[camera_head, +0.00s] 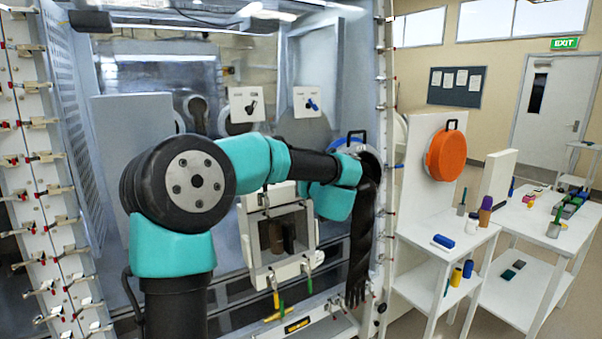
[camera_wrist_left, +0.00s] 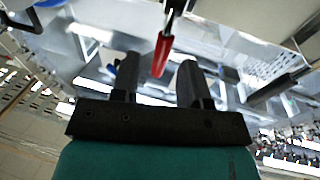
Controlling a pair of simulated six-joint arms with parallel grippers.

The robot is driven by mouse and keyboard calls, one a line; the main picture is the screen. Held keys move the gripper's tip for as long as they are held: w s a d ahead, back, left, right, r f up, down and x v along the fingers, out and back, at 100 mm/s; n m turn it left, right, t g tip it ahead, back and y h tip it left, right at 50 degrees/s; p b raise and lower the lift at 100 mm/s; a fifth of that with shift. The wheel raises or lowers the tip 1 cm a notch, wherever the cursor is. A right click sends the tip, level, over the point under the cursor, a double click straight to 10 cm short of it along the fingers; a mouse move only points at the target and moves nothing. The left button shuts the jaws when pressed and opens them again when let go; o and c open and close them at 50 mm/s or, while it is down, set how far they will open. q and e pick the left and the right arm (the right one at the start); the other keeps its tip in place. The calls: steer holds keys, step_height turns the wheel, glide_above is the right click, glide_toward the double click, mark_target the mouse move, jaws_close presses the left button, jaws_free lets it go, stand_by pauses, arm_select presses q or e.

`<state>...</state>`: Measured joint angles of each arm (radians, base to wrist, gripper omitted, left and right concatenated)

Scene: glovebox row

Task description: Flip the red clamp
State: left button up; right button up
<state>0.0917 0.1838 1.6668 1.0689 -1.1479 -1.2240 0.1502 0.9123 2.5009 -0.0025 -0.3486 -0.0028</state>
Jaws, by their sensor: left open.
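The red clamp (camera_wrist_left: 161,55) shows in the left wrist view as a red handle on a dark metal stem. It hangs down from the top of the picture, at the gap between the fingertips of my left gripper (camera_wrist_left: 158,70). The gripper is open, with a dark finger on each side of the handle; I cannot tell whether either finger touches it. In the head view my left arm reaches right across the glovebox front, and its gripper is hidden or too unclear to make out. I cannot pick out this clamp in the head view. My right gripper is not in view.
A small door (camera_head: 254,253) with yellow and green handles stands on the glovebox front. A black glove (camera_head: 362,240) hangs right of it. Small clamps line the left frame (camera_head: 45,157). White tables (camera_head: 455,240) with loose items and an orange round cover (camera_head: 445,154) are at right.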

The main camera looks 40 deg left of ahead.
arm_select(q)
steer(key=shift+x, duration=2.3)
jaws_close()
